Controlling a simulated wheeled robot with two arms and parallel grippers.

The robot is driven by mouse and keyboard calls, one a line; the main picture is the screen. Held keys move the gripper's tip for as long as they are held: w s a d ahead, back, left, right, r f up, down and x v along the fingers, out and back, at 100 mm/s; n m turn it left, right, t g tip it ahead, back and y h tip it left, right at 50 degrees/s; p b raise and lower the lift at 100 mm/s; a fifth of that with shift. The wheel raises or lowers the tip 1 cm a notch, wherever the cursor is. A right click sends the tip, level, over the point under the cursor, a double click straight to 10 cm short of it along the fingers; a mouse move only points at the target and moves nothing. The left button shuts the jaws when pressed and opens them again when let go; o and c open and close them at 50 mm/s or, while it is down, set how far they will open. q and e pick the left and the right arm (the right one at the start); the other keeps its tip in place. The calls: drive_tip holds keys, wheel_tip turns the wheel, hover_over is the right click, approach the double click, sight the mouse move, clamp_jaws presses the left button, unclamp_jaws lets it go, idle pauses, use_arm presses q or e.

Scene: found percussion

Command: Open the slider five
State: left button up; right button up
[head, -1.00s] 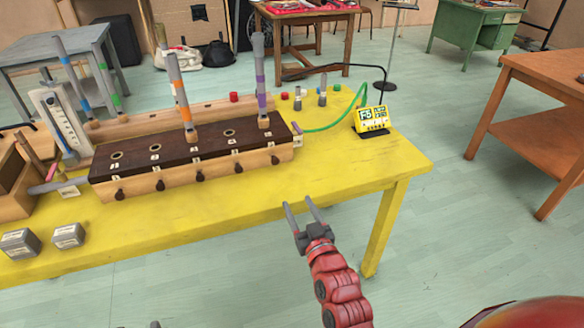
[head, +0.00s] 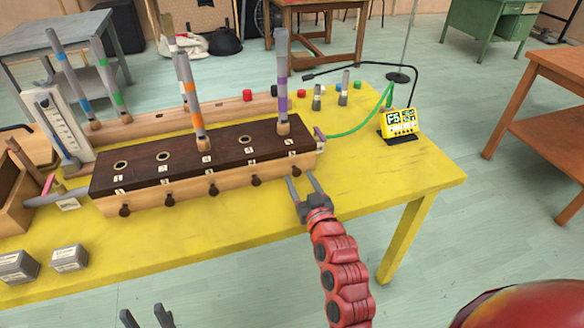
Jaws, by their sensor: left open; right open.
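A long wooden box (head: 190,188) with a dark top stands on the yellow table (head: 400,175). Several dark slider knobs line its front. The rightmost knob (head: 296,171), which I take as slider five, sits near the box's right end; its small label is hard to read. My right gripper (head: 301,178) is open and empty, its fingertips just in front of and around that knob in the picture; I cannot tell whether they touch it. My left gripper (head: 144,313) is open and empty at the bottom edge, in front of the table.
Striped tubes (head: 190,100) stand upright in the box top, one (head: 282,85) above its right end. A yellow display (head: 400,124) with a green cable stands at right. Two grey blocks (head: 69,257) lie at front left. The table's front right is clear.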

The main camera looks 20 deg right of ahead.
drive_tip(key=shift+w, duration=0.55)
drive_tip(key=shift+s+r, duration=0.1)
clamp_jaws()
idle(0.9)
